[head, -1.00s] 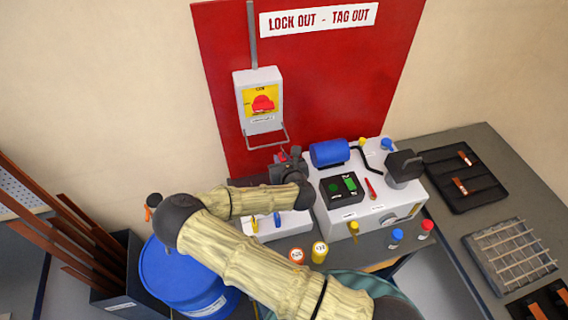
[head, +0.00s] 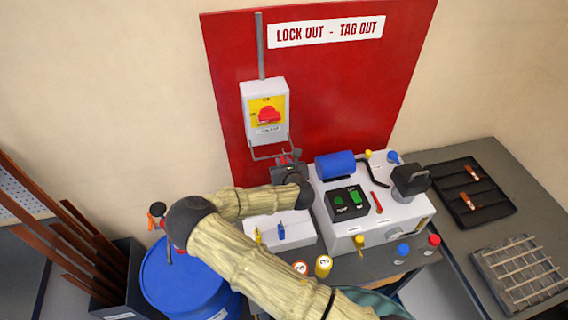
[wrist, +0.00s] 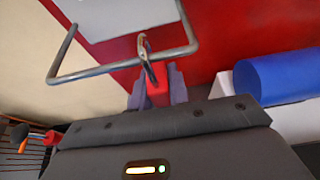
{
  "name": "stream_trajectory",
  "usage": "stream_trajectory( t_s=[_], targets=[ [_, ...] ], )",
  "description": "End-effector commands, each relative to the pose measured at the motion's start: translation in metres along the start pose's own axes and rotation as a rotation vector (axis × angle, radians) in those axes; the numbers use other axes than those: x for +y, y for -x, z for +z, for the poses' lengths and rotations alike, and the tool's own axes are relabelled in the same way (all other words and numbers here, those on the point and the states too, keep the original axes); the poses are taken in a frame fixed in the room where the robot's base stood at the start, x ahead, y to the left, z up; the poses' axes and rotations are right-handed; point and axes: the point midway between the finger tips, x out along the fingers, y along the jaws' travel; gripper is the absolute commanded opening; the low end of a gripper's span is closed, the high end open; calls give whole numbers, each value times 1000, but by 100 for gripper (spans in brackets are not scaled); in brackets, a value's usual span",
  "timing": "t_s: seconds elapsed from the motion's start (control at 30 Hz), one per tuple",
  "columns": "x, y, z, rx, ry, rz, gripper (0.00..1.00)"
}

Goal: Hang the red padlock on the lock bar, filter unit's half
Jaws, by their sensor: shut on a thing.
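The red padlock (wrist: 158,92) is between the fingers of my gripper (wrist: 158,95), which is shut on its body. Its grey shackle (wrist: 147,50) points up and overlaps the lock bar (wrist: 95,70) in the wrist view, right of the bar's middle. I cannot tell for sure whether it goes around the bar. In the head view the lock bar (head: 262,157) hangs under the grey switch box (head: 265,112) with its red and yellow knob. My gripper (head: 286,158) is at the bar's right part there and mostly hides the padlock.
A red lock-out board (head: 340,90) stands behind. To the right is a white machine (head: 400,215) with a blue cylinder (head: 335,165). A white box (head: 290,232) sits below my wrist. A blue drum (head: 185,285) and long copper-coloured bars (head: 75,240) are at the left.

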Motion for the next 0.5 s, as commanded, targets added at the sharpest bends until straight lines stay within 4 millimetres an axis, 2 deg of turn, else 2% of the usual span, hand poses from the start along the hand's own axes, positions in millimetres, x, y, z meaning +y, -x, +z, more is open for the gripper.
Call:
stream_trajectory(
  t_s=[0.33, 0.37, 0.47, 0.5],
  targets=[
    [0, 0, -1, -1, 0, 0, 0],
    [0, 0, -1, -1, 0, 0, 24],
    [0, 0, -1, -1, 0, 0, 43],
    [0, 0, -1, -1, 0, 0, 43]
  ],
)
